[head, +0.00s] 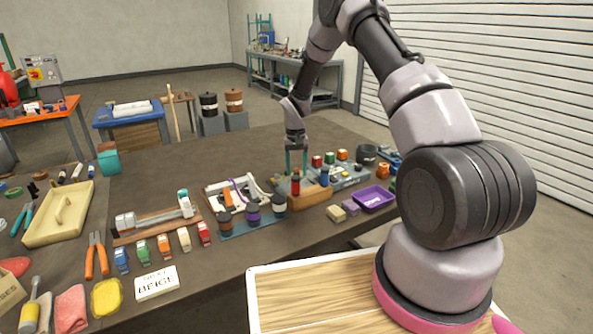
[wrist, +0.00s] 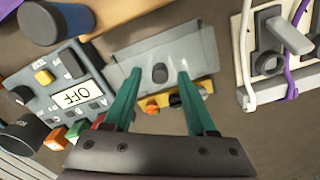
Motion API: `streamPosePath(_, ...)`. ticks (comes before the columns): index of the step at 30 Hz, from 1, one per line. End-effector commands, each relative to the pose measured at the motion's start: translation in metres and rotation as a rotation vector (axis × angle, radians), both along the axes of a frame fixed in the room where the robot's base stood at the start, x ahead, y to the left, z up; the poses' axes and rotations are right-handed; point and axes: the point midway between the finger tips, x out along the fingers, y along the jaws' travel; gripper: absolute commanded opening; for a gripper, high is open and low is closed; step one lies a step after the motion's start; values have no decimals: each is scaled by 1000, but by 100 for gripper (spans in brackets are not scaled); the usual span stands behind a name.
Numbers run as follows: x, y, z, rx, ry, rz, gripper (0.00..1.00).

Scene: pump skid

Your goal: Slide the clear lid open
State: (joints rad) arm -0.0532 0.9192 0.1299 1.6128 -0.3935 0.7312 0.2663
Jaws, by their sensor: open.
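The clear lid (wrist: 190,50) is a grey see-through plate with a dark round knob (wrist: 160,73) on it. It lies over a yellow-edged box (wrist: 205,84), which shows an orange button and a dark button beside the lid's near edge. My gripper (wrist: 159,76) is open, with its teal fingertips on either side of the knob and a gap showing on both sides. Whether the fingertips touch the lid is unclear. In the head view my gripper (head: 296,168) points down over the table behind the wooden block, and I cannot make out the lid there.
A grey control panel (wrist: 72,78) with an OFF display stands close on the left in the wrist view. A white frame (wrist: 243,70) with purple and white cables is on the right.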

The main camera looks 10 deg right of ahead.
Motion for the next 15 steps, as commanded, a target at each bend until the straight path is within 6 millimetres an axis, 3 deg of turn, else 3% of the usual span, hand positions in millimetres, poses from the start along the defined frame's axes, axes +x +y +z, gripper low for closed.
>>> streamPosePath(15, 1, 2, 91, 1, -3, 1, 57)
